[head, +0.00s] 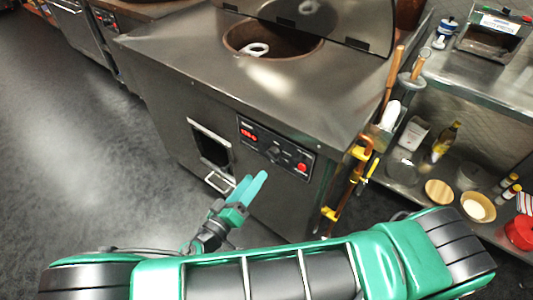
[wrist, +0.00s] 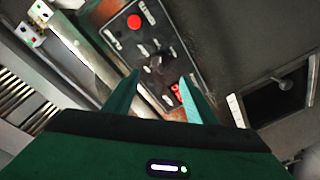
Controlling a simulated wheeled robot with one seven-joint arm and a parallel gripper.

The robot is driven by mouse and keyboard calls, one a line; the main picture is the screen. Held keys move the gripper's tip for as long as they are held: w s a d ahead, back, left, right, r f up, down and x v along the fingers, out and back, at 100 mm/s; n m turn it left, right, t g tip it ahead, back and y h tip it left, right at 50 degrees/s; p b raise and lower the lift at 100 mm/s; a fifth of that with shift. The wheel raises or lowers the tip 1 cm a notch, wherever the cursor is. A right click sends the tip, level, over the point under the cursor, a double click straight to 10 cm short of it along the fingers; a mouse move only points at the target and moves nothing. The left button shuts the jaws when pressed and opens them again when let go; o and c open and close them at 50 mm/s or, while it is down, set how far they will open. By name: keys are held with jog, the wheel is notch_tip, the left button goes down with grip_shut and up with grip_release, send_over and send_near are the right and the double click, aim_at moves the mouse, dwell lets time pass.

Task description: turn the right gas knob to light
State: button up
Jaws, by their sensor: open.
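The control panel (head: 262,141) is on the front of the steel tandoor cabinet. It carries a red display (head: 248,133) on the left, a dark knob (head: 274,152) near the middle and a red button (head: 301,167) on the right. The knobs are small and dark, so I cannot tell which is the right gas knob. The wrist view shows the panel turned, with a black knob (wrist: 156,62) just beyond and between my fingertips. My gripper (head: 252,181) is open and empty, in front of and below the panel. Its teal fingers (wrist: 161,79) appear apart from the knob.
A dark opening (head: 211,148) with a handle lies left of the panel. The tandoor mouth (head: 273,38) is on top, with a raised lid behind. Yellow-clamped tools (head: 357,155) hang at the cabinet's right corner. Shelves with bottles and bowls (head: 477,207) stand right. Floor at left is clear.

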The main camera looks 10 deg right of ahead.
aim_at(270, 158)
jog(key=x, duration=0.9)
jog(key=shift+w+d, duration=0.2)
jog(key=shift+w, duration=0.15)
jog(key=c, duration=1)
